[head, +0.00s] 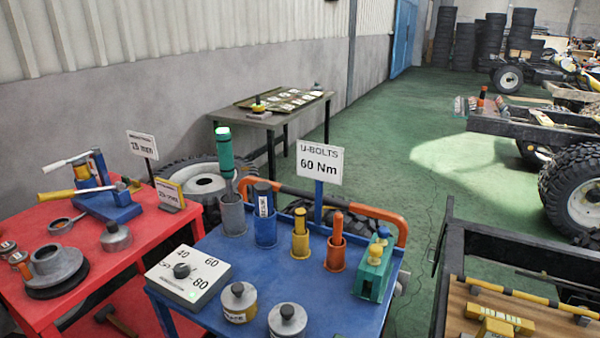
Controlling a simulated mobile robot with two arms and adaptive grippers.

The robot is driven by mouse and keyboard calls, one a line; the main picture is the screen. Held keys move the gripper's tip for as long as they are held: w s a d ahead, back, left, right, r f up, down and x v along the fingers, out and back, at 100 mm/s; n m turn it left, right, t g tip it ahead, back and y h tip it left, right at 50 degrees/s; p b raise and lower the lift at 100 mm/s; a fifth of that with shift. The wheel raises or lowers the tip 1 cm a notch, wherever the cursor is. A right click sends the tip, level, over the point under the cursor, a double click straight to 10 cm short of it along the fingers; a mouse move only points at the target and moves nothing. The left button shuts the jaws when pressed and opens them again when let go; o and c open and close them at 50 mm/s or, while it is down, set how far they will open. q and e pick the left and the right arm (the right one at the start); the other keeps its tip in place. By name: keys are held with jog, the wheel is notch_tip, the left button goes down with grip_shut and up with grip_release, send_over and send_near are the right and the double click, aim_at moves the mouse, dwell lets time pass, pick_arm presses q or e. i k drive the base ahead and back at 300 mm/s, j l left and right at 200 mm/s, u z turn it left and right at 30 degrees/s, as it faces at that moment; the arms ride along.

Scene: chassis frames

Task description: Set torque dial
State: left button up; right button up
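The torque dial is a black knob (182,271) on a white-topped control box (205,262) at the left front of the blue cart (270,268). The box is marked 40, 60 and 80 around the knob. A small green light glows near its front edge. I cannot tell which number the knob points at. A white sign (320,163) on a blue post reads "U-BOLTS 60 Nm". Neither of my grippers is in view, and nothing touches the knob.
Behind are cups holding a green-handled tool (224,150) and other tools. A green-and-yellow block (375,268) is at right. A red table (140,255) with a press stands left. Space above the box is clear.

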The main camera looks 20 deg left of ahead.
aim_at(181, 270)
jog(key=k+j+u, duration=0.15)
jog(key=u, duration=1.15)
